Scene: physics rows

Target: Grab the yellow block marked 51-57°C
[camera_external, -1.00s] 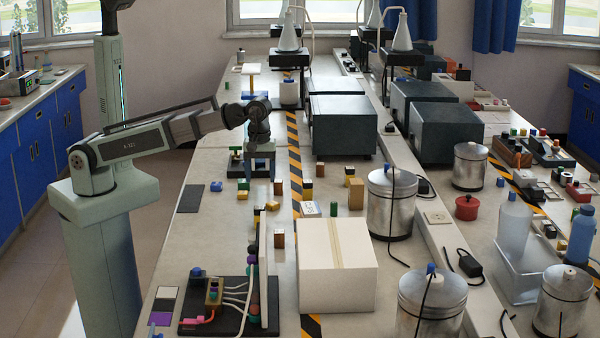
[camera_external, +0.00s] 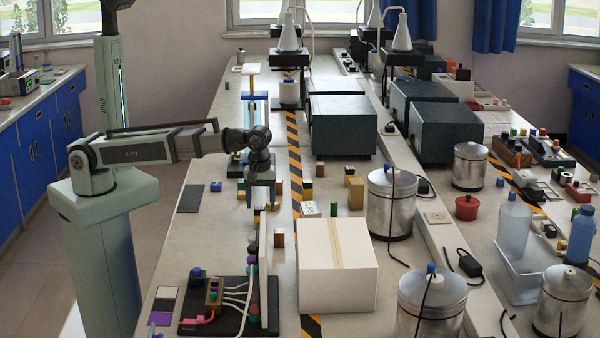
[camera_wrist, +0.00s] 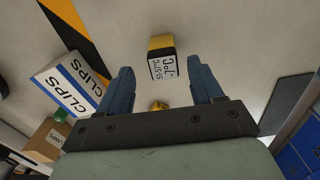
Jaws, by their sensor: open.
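In the wrist view, the yellow block (camera_wrist: 162,57) has a dark band and a white label reading 51-57°C. It lies on the bench top, ahead of and between the two fingers of my gripper (camera_wrist: 159,68). The fingers are apart with nothing held between them. In the external view, my gripper (camera_external: 262,203) points down over the left bench, among small blocks. I cannot tell surely which of those blocks is the marked one there.
A second small yellow piece (camera_wrist: 158,105) shows near the gripper's palm. A white CLIPS box (camera_wrist: 68,82) lies left, beside a black-yellow strip (camera_wrist: 78,22). A large cream box (camera_external: 338,265) and a black rack (camera_external: 225,318) stand nearer the camera. A dark mat (camera_external: 190,198) lies left.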

